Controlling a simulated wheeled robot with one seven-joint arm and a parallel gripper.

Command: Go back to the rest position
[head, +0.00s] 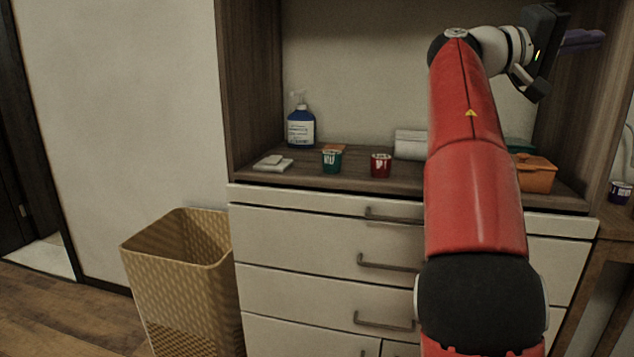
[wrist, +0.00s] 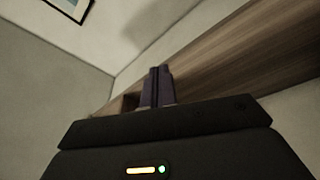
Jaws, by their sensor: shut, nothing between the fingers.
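My gripper (head: 598,38) is raised at the upper right of the head view, by the right side panel of the shelf niche, well above the counter. Its purple fingers point to the right there. In the wrist view the fingers (wrist: 158,86) are closed together with nothing between them, and they point up toward a wooden panel and the ceiling. My red arm covers part of the counter and drawers in the head view.
A dark cup (head: 620,192) stands at far right. A tan basket (head: 185,280) stands left of the drawers.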

